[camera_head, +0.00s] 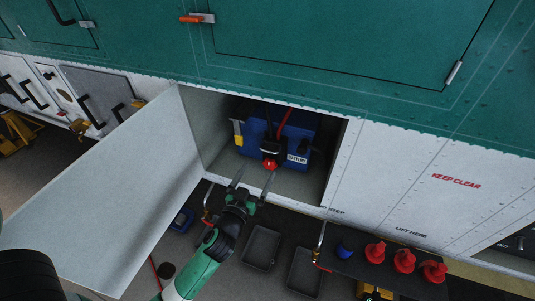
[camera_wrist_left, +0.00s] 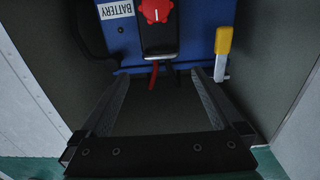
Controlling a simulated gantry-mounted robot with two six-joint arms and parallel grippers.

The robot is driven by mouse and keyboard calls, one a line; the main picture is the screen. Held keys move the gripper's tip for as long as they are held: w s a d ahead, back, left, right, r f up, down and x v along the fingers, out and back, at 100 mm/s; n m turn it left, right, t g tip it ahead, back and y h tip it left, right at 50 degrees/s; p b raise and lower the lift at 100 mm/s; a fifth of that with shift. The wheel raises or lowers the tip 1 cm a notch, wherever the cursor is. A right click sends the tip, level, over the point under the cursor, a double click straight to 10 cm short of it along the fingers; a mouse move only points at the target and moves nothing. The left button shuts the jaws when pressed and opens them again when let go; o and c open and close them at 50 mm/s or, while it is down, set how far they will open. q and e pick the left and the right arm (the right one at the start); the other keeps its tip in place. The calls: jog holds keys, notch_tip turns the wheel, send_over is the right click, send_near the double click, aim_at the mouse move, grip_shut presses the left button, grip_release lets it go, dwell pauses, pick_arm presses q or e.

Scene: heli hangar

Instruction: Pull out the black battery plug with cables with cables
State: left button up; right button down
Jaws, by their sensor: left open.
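The blue battery (camera_head: 254,133) sits inside the open compartment; its BATTERY label also shows in the left wrist view on the blue case (camera_wrist_left: 205,25). The black plug (camera_head: 272,148) is at the battery's front, with a red knob (camera_wrist_left: 155,10) on it. Red and black cables (camera_wrist_left: 153,75) show just below the plug in the left wrist view. My left gripper (camera_head: 253,178) is open and empty at the compartment mouth, its fingers pointing at the plug and apart from it. My right gripper is not in view.
The open white door (camera_head: 110,195) hangs to the left of the compartment. A yellow-handled part (camera_head: 238,134) stands left of the battery. Compartment walls (camera_head: 335,165) bound the sides. Below are black trays (camera_head: 262,246) and red caps (camera_head: 404,260) on a dark surface.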

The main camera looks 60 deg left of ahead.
aim_at(269, 152)
pick_arm(q)
jog(key=x, duration=1)
jog(key=shift+w+a+r, duration=0.1)
jog(key=shift+w+a, duration=0.05)
jog(key=shift+w, duration=0.05)
